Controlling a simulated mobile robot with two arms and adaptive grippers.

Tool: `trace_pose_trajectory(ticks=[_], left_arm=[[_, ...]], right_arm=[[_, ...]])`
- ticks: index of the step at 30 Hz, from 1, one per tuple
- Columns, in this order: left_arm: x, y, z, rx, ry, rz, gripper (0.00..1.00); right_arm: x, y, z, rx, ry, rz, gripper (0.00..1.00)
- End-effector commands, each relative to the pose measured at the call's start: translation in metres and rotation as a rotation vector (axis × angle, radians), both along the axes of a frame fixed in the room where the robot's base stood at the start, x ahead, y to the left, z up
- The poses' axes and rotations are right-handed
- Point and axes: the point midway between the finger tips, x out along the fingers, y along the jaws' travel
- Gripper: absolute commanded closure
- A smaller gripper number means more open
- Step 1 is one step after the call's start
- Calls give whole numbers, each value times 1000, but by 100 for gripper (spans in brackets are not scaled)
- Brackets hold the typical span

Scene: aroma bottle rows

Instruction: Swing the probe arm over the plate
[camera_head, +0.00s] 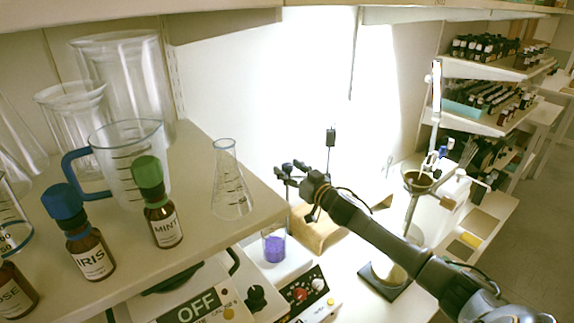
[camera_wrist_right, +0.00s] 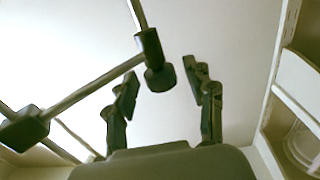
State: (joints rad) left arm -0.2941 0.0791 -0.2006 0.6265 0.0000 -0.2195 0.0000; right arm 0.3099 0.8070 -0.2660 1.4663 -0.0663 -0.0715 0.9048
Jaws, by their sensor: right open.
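The probe arm shows in the right wrist view as a grey horizontal rod (camera_wrist_right: 95,90) running between a black block (camera_wrist_right: 25,130) and a black clamp (camera_wrist_right: 150,48) on a thinner rod. My right gripper (camera_head: 290,174) is open in the head view, left of and below a black block (camera_head: 331,138) on a thin rod. In the wrist view the open fingers of my right gripper (camera_wrist_right: 162,80) are on either side of the clamp's lower end; contact cannot be told. The plate (camera_head: 305,262) with knobs on its front carries a beaker of purple liquid (camera_head: 274,246). My left gripper is out of view.
A shelf (camera_head: 200,232) at the left holds a flask (camera_head: 229,185), a jug (camera_head: 135,170) and brown bottles, including MINT (camera_head: 164,226) and IRIS (camera_head: 90,255). A device reading OFF (camera_head: 195,306) sits below it. A stand with a funnel (camera_head: 417,182) is behind my right arm.

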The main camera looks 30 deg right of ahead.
Motion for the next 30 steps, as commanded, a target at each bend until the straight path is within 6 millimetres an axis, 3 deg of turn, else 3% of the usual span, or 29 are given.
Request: trace_pose_trajectory(ticks=[6, 15, 23, 30], left_arm=[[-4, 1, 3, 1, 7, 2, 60], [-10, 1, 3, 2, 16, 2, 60], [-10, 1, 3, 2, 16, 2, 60], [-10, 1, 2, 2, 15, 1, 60]], right_arm=[[14, 2, 0, 1, 0, 2, 46], [15, 2, 0, 0, 0, 2, 46], [15, 2, 0, 0, 0, 2, 99], [15, 3, 0, 1, 0, 1, 100]])
